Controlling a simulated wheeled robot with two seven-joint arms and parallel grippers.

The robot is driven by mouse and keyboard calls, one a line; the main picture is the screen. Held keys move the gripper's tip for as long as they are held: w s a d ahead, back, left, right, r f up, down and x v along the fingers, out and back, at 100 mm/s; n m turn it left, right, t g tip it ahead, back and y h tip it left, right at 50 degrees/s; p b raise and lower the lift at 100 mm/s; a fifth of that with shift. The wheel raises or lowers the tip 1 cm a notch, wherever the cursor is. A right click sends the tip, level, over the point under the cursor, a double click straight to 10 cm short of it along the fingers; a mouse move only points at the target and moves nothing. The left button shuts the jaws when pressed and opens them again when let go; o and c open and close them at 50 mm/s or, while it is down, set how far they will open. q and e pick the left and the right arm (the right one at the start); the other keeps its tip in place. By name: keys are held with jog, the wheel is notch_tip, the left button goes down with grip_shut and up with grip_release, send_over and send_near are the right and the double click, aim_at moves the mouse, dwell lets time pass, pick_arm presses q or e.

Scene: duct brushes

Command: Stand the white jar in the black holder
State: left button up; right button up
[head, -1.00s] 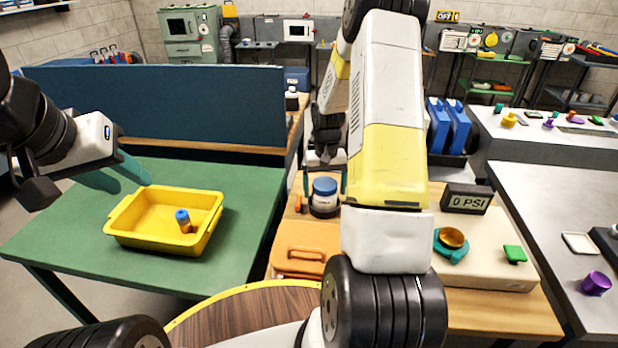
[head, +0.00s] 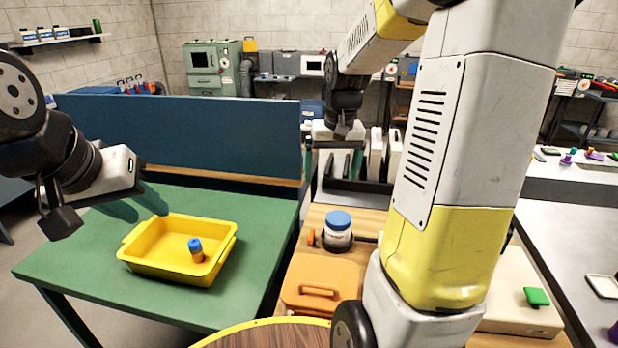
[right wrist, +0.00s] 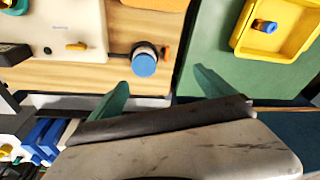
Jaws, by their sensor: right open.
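The white jar (head: 338,236) with a blue lid stands upright in the black holder (head: 337,248) on the wooden table. The holder shows as a dark ring around the jar's lower part. In the right wrist view the jar's blue lid (right wrist: 144,65) is seen from above, with the dark holder rim partly hidden behind it. My right gripper (head: 341,168) is open and empty, behind and above the jar, and its teal fingers are apart from it. My left gripper (head: 133,207) hangs over the green table, teal fingers spread, empty.
A yellow tray (head: 140,262) with a small blue-capped bottle (head: 196,250) stands on the green table. An orange case (head: 318,285) lies in front of the jar. A blue partition (head: 180,135) stands behind the green table. My right arm hides part of the wooden table.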

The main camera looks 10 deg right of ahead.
jog(key=s+a+r+n+t+y, duration=0.1)
jog(key=s+a+r, duration=0.3)
jog(key=s, duration=0.5)
jog(key=s+a+r+t, duration=0.3)
jog(key=s+a+r, duration=0.1)
jog(key=s, duration=0.5)
jog(key=shift+r+n+y, duration=0.25)
jog(key=shift+n+y, duration=0.15)
